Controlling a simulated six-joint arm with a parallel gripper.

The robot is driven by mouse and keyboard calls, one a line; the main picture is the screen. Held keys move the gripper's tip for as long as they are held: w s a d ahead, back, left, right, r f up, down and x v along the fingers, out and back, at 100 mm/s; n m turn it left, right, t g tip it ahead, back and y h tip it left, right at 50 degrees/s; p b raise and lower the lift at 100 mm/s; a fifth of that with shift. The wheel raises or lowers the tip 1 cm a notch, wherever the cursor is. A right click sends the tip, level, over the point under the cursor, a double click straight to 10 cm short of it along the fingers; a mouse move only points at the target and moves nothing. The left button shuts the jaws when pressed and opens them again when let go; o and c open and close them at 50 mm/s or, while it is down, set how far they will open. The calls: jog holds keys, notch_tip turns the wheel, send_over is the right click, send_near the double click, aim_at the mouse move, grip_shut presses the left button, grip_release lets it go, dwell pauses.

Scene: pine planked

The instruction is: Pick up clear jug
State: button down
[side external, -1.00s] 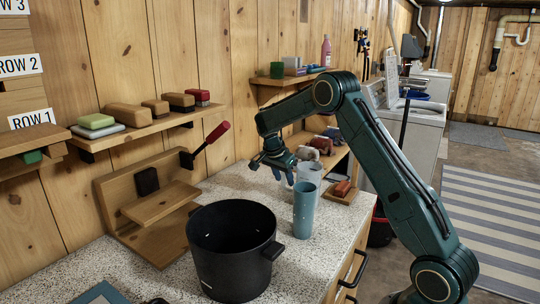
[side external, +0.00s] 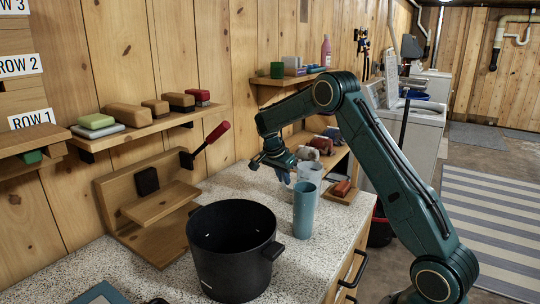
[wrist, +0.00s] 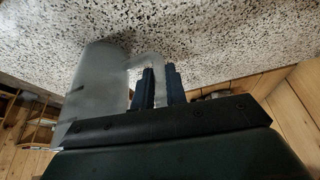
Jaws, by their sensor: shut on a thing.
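The clear jug (side external: 311,173) stands on the speckled counter, partly hidden behind a blue tumbler (side external: 304,212) in the side view. It looks frosted and translucent in the wrist view (wrist: 98,85), with its handle (wrist: 148,58) toward the fingers. My gripper (side external: 284,178) is at the left side of the jug, pointing down. In the wrist view its dark blue fingers (wrist: 161,86) are shut on the jug's handle. The jug appears upright, with its base hidden in the side view.
A black pot (side external: 232,255) stands at the front of the counter. A wooden stand (side external: 150,205) with a red-handled lever is at the left. A small wooden tray (side external: 341,194) with a red block lies right of the jug. Bare counter lies left of my gripper.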

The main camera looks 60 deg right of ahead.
jog(key=shift+r, duration=5.05)
jog(key=shift+a, duration=0.15)
